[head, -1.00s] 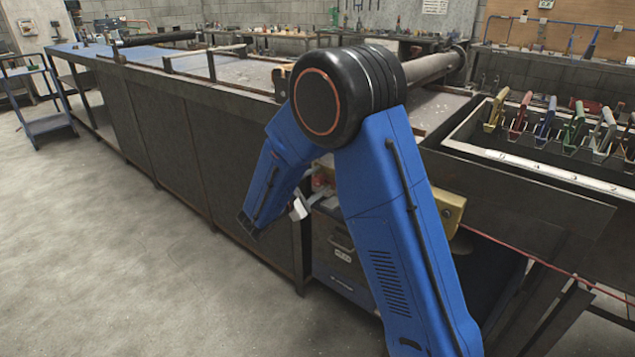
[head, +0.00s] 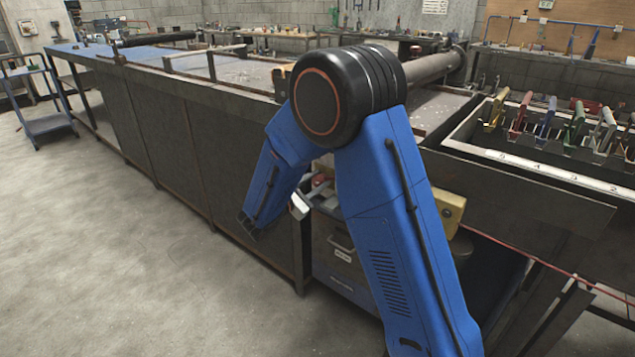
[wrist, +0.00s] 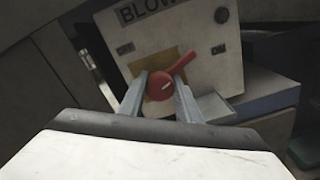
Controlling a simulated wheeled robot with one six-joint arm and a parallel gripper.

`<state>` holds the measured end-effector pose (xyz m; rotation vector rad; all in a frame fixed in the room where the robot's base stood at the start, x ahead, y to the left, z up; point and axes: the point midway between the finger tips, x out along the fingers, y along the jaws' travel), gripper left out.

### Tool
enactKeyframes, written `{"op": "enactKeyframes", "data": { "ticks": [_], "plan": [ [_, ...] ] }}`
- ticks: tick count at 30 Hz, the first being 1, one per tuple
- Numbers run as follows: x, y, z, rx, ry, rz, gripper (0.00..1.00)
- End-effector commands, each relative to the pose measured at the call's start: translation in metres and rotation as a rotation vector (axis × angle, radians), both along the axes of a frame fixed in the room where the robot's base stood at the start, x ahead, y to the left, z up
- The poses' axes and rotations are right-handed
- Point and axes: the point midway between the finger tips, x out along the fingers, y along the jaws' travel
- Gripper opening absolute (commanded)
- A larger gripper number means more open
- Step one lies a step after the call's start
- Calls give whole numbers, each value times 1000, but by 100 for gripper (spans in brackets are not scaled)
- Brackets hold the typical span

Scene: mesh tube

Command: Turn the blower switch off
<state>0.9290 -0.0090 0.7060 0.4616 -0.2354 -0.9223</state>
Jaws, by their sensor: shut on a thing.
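The blower box (wrist: 205,40) shows in the wrist view as a pale panel with a dark label reading "BLOW". A red rotary switch (wrist: 160,86) sits on a yellowish plate in its middle, with its lever pointing up and to the right. My gripper (wrist: 161,92) has a finger on each side of the red knob and is shut on it.
A long dark-sided bench (head: 150,120) runs along the left and behind my arm. A trough with coloured clamps (head: 548,118) stands at the right. A drawer cabinet (head: 340,245) is below the switch.

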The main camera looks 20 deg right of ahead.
Motion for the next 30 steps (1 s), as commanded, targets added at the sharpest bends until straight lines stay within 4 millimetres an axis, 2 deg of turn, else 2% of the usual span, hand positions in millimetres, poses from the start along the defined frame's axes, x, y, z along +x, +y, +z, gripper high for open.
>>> {"op": "enactKeyframes", "data": {
  "ticks": [30],
  "plan": [
    [0,1,-1,-551,762,1,8]
  ]
}}
